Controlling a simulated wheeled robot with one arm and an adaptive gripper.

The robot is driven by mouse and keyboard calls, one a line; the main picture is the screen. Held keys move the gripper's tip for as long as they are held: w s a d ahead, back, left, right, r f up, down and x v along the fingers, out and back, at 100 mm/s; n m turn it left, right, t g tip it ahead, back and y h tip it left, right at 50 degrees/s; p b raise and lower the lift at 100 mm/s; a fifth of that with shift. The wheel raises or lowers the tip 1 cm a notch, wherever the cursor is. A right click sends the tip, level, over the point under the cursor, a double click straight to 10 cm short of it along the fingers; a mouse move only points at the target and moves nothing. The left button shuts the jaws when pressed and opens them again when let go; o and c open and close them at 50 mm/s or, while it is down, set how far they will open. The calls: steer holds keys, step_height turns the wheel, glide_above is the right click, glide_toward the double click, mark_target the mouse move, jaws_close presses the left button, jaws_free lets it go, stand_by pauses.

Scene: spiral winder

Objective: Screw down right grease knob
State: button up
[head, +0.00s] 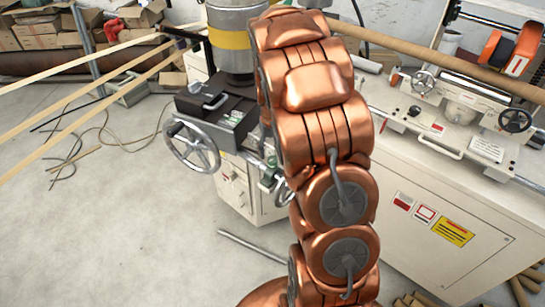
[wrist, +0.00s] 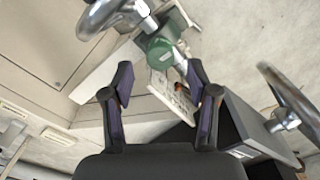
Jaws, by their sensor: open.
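My gripper (wrist: 162,88) is in the wrist view, with its two dark fingers spread wide and nothing between them. Beyond the fingertips is a green cylindrical housing (wrist: 163,53) on the machine, with a silver handwheel (wrist: 105,14) at its upper left. I cannot make out the right grease knob for certain in either view. In the head view my copper arm covers the middle of the picture and hides my gripper and part of the machine.
A large handwheel (head: 193,144) sticks out at the left of the machine, below a dark block (head: 218,108). It seems to be the wheel at the right in the wrist view (wrist: 288,100). A white cabinet (head: 400,235) stands at right. Bare floor (head: 110,240) lies at left.

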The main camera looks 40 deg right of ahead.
mark_target(273, 159)
steer(key=shift+f+p, duration=0.45)
steer(key=shift+f, duration=1.6)
steer(key=shift+c, duration=0.4)
jaws_close()
